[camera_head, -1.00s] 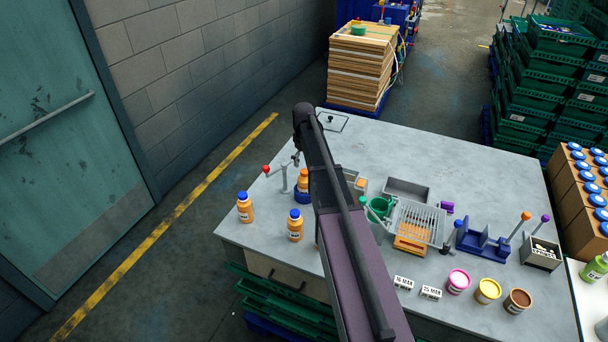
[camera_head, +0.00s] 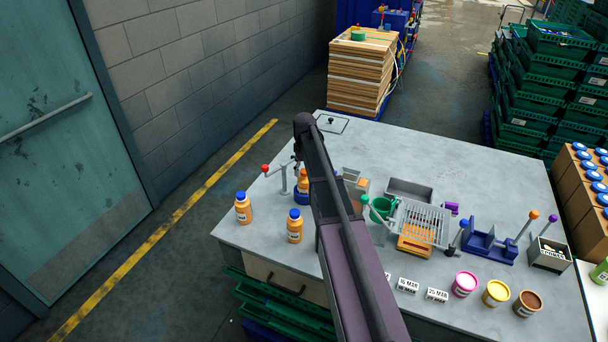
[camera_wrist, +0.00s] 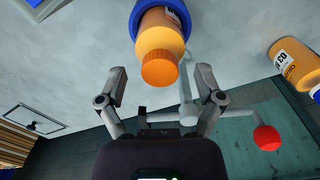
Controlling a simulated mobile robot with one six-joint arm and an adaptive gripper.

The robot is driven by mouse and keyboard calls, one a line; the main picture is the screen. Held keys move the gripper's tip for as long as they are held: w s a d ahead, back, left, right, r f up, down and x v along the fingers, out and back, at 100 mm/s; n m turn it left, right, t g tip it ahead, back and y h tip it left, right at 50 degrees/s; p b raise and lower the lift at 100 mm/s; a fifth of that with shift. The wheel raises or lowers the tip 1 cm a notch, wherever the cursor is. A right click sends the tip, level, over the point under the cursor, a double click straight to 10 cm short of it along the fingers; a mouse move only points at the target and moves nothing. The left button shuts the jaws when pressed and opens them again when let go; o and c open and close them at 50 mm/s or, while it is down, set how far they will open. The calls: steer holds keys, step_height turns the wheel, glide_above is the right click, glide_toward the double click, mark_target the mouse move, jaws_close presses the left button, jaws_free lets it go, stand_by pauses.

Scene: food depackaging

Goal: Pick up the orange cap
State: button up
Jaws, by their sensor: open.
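The orange cap (camera_wrist: 160,68) sits on an orange bottle (camera_wrist: 160,35) in the wrist view. The bottle stands in a blue round holder (camera_wrist: 136,18). My gripper (camera_wrist: 161,76) is open, with one finger on each side of the cap. Gaps show between the cap and both fingers, and nothing is held. In the head view, the bottle (camera_head: 303,184) and its blue holder (camera_head: 302,198) show just left of my arm, which partly hides them. My fingers cannot be made out clearly there.
Two blue-capped orange bottles (camera_head: 295,230) (camera_head: 243,211) stand nearby on the grey table (camera_head: 350,140). A clamp lever with a red knob (camera_wrist: 267,137) is close to the holder. A green funnel (camera_head: 381,209) and a slotted grey tray (camera_head: 420,222) are right of my arm.

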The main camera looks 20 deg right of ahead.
stand_by(0.3)
steer(key=c, duration=0.8)
steer(key=shift+r, duration=0.1)
step_height(320, 180, up, 3)
steer(key=p, duration=0.3)
steer(key=s, duration=0.5)
steer(key=s+a+r+p, duration=0.1)
steer(key=s, duration=0.4)
steer(key=s+a+p, duration=0.1)
steer(key=s, duration=0.5)
steer(key=shift+a+r, duration=0.15)
steer(key=shift+r, duration=0.25)
